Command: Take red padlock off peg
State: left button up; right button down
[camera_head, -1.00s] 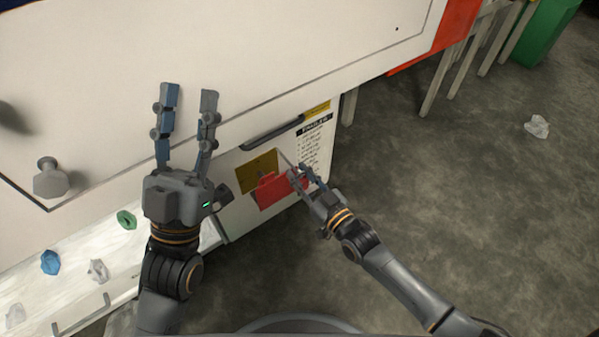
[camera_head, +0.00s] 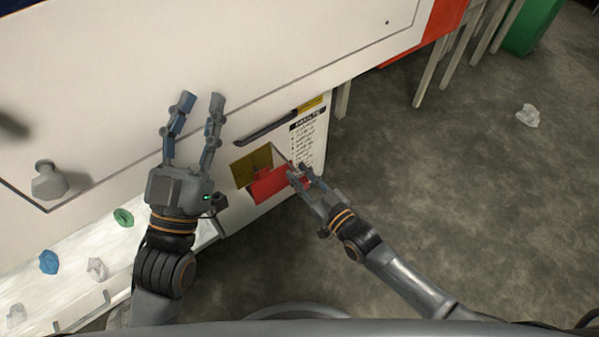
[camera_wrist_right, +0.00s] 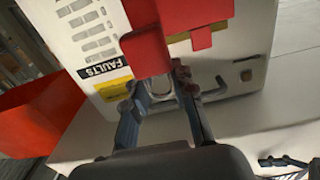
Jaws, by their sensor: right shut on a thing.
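The red padlock (camera_wrist_right: 146,50) shows in the right wrist view, its red body just beyond my fingertips and its grey shackle between them. My right gripper (camera_wrist_right: 160,84) is shut on the padlock at the shackle end. In the head view my right gripper (camera_head: 301,172) is at the white cabinet's lower front, beside the red plate (camera_head: 268,186), and mostly hides the padlock. The peg cannot be made out, so I cannot tell whether the shackle is still around it. My left gripper (camera_head: 197,118) is open and empty in front of the white cabinet, left of the red plate.
A yellow-brown plate (camera_head: 251,165) sits behind the red plate. A dark handle (camera_head: 266,131) and a faults list (camera_head: 309,137) are close by. Blue, green and white crumpled pieces lie on the ledge at lower left. The floor at right is mostly clear.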

pick_arm(q)
jog(key=shift+w+f+g, duration=0.35)
jog(key=shift+f+g, duration=0.05)
jog(key=shift+f, duration=0.15)
jog(key=shift+w+f+g, duration=0.3)
jog(key=shift+f+g, duration=0.1)
jog(key=shift+f, duration=0.1)
pick_arm(e)
jog(key=shift+s+d, duration=0.35)
jog(key=shift+s, duration=0.1)
jog(key=shift+s+d+p, duration=0.25)
jog(key=shift+s+p, duration=0.1)
jog(key=shift+p, duration=0.05)
jog(key=shift+s+d, duration=0.25)
jog(key=shift+s, duration=0.1)
pick_arm(q)
jog(key=f+g, duration=0.1)
jog(key=f+y, duration=0.1)
jog(key=f, duration=0.1)
jog(key=shift+w+a+g, duration=0.1)
jog(key=shift+w+g, duration=0.3)
